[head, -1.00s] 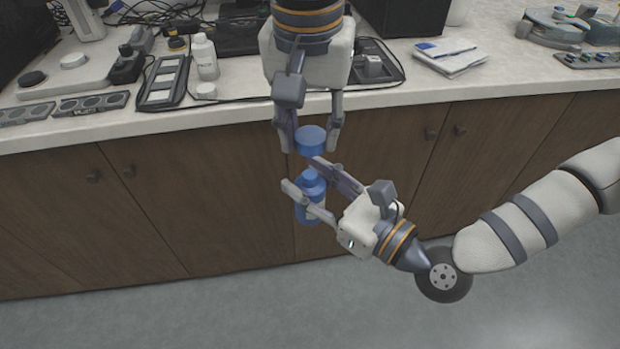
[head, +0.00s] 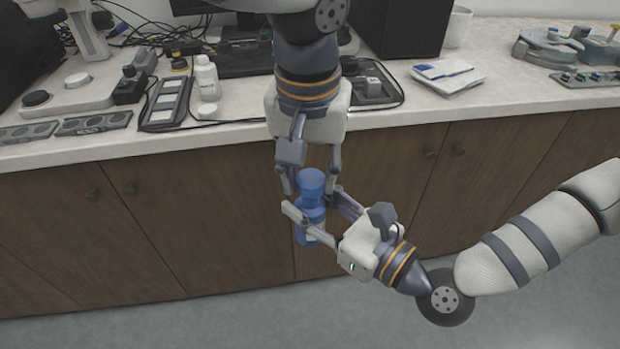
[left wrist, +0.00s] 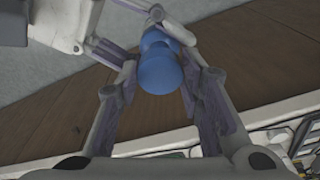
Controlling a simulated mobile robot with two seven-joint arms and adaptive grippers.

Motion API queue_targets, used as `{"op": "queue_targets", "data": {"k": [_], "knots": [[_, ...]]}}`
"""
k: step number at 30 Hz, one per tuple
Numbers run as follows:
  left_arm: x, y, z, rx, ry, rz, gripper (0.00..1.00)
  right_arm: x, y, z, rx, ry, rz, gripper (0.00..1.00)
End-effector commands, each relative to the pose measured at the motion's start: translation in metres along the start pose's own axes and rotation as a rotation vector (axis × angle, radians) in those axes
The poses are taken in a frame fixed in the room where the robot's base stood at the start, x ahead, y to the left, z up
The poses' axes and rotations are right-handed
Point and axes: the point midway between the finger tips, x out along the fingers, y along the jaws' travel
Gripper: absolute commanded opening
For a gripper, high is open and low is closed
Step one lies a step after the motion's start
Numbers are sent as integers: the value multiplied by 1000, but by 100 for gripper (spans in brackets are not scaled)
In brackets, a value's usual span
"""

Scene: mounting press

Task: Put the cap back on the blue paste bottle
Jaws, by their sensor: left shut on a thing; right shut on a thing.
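My left gripper (head: 311,187) comes down from the top of the head view and is shut on the blue cap (head: 311,180). My right gripper (head: 313,207) reaches in from the right and is shut on the blue paste bottle (head: 309,228), which is roughly upright. The cap sits right over the bottle's top and hides its neck. I cannot tell whether the cap is seated. In the left wrist view the cap (left wrist: 160,72) is between the left fingers, with the bottle (left wrist: 155,40) just beyond it.
Both grippers are in front of the counter's brown cabinet doors (head: 140,215). On the counter (head: 240,138) stand a white bottle (head: 207,80), a grey tray (head: 166,104) and a folded paper (head: 447,75). The air left of the bottle is free.

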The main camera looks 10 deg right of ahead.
Motion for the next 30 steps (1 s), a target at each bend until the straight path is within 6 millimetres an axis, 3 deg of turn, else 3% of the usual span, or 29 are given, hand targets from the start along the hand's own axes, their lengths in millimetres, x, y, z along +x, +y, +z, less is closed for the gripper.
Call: {"op": "queue_targets", "data": {"k": [15, 30], "knots": [[18, 0, 3, 0, -2, -1, 23, 0, 0, 1, 0, -2, 0, 0], [18, 0, 2, -1, -1, -1, 23, 0, 0, 1, 0, -2, 0, 0]]}}
